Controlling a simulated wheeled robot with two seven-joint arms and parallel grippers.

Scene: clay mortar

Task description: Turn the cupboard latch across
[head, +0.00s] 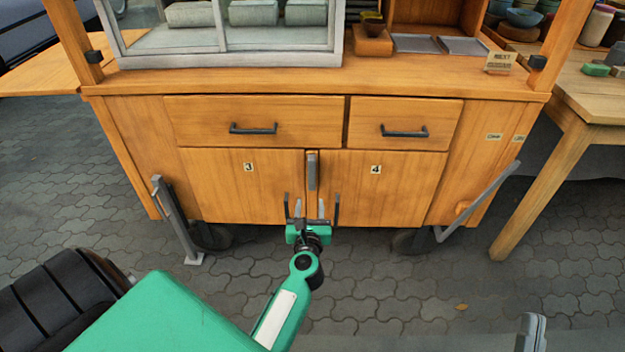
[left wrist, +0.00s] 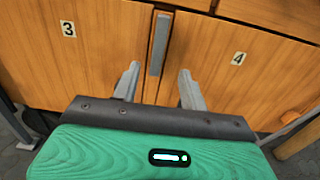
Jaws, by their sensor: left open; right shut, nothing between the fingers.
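The cupboard latch (head: 312,171) is a grey upright bar over the seam between door 3 (head: 240,180) and door 4 (head: 385,180). It stands vertical, its upper end near the drawers. In the left wrist view the latch (left wrist: 160,43) shows between and beyond the two fingers. My left gripper (head: 309,207) is open and empty, just below the latch in the head view, its fingers pointing at the doors. In the left wrist view the fingers (left wrist: 157,82) stand on either side of the latch's lower end; contact cannot be told. Grey fingertips of my right gripper (head: 531,333) show shut at the bottom right.
Dark upright door handles (head: 337,210) flank my left gripper. Two drawers with dark handles (head: 253,129) sit above the doors. Grey bars (head: 177,220) slant out at both cart sides. A wooden table (head: 590,105) stands right. The paving right of my left arm is open.

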